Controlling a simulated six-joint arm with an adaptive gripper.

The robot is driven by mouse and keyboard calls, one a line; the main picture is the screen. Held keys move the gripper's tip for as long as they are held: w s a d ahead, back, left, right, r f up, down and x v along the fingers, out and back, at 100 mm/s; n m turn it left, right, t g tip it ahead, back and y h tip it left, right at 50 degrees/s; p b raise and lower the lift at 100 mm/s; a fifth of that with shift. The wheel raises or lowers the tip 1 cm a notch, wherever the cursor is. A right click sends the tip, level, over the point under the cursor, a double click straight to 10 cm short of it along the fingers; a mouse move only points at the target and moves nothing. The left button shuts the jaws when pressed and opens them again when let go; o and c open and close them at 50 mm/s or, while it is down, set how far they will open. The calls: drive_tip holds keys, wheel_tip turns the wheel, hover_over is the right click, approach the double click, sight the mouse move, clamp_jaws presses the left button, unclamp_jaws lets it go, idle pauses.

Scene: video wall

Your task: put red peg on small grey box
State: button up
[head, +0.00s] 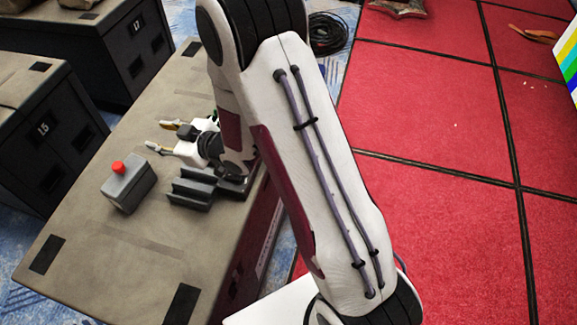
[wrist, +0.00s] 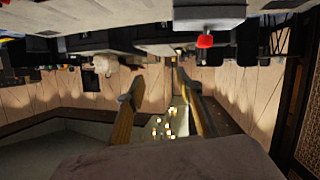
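The small grey box (head: 129,187) stands on the large case's top, left of the dark slotted block. The red peg (head: 118,168) sits upright on top of the box, near its far left side. My gripper (head: 158,136) is open and empty, a little beyond and to the right of the box, apart from the peg. In the wrist view the picture is upside down: the grey box (wrist: 208,14) and red peg (wrist: 205,41) show at the top, right of my spread fingers (wrist: 157,73).
A dark slotted block (head: 194,189) stands close to the right of the box, near my wrist. The large case's top (head: 110,250) is clear towards the front. Other dark cases (head: 45,125) stand to the left. Red floor tiles (head: 440,120) lie to the right.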

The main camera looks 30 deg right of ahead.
drive_tip(key=s+d+r+m+g+h, duration=0.1)
drive_tip(key=s+d+r+m+h, duration=0.1)
drive_tip(key=s+d+r+h, duration=0.4)
drive_tip(key=s+d+r+m+g+h, duration=0.1)
drive_tip(key=s+d+r+m, duration=0.25)
drive_tip(key=d+r, duration=0.45)
drive_tip(key=s+d+r+m+g, duration=0.1)
drive_tip(key=s+r+g, duration=0.1)
drive_tip(key=s, duration=1.1)
drive_tip(key=s+d+r+m+g, duration=0.1)
drive_tip(key=s+r+m+g, duration=0.1)
drive_tip(key=s, duration=1)
drive_tip(key=shift+s+h, duration=0.35)
drive_tip(key=shift+h, duration=0.05)
drive_tip(key=shift+d+r, duration=0.1)
